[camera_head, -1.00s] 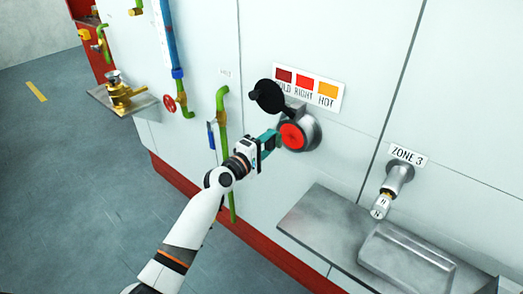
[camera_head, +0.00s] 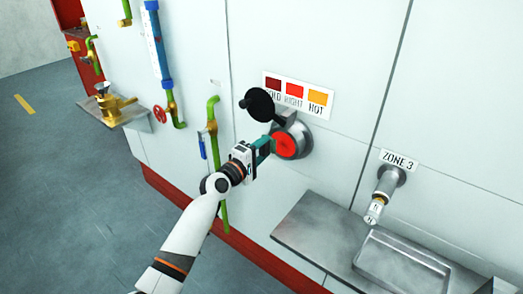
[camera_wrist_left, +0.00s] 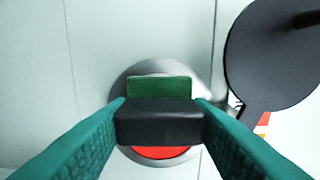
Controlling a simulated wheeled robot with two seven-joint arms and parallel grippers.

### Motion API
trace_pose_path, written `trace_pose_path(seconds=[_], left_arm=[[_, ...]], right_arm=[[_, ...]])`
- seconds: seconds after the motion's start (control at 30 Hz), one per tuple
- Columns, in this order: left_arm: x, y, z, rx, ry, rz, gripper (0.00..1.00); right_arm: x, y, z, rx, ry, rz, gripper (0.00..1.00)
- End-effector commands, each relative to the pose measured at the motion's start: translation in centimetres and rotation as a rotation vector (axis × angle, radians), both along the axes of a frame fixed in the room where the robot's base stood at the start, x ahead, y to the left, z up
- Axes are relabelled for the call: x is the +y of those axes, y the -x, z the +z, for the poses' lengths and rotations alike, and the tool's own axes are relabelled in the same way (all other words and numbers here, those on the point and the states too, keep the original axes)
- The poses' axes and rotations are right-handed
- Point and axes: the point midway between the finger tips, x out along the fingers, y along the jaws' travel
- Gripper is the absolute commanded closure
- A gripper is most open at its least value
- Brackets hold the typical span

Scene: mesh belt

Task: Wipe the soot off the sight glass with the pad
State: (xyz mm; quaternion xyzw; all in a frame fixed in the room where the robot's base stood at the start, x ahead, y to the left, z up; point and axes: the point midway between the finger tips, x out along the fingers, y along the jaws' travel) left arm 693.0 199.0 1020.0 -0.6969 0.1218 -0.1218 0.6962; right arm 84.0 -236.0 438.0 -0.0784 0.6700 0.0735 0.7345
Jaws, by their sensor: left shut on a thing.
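The sight glass (camera_head: 287,147) is a glowing red disc in a round grey metal rim on the white wall. My left gripper (camera_head: 266,146), with teal fingers, is at the glass's left edge and covers a little of it. In the left wrist view the gripper is shut on the pad (camera_wrist_left: 160,87), a green face on a black block held between the fingers. The pad hides the middle of the sight glass (camera_wrist_left: 160,153); red shows below it. I cannot tell whether the pad touches the glass, nor make out soot. My right gripper is not in view.
A round black cover (camera_head: 259,104) stands open at the glass's upper left, also large in the left wrist view (camera_wrist_left: 275,55). A colour label (camera_head: 294,93) is above. A green pipe (camera_head: 213,140) runs left. A metal shelf (camera_head: 295,228) and a nozzle (camera_head: 375,207) are lower right.

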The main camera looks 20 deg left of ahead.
Motion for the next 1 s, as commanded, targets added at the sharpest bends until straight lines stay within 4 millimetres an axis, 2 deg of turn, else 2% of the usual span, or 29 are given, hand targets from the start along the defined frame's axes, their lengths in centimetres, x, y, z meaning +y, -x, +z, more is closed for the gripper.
trace_pose_path(seconds=[1.0], left_arm=[[-0.8,-1.5,0.1,0.0,0.001,-0.001,0.73]], right_arm=[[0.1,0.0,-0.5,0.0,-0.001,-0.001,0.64]])
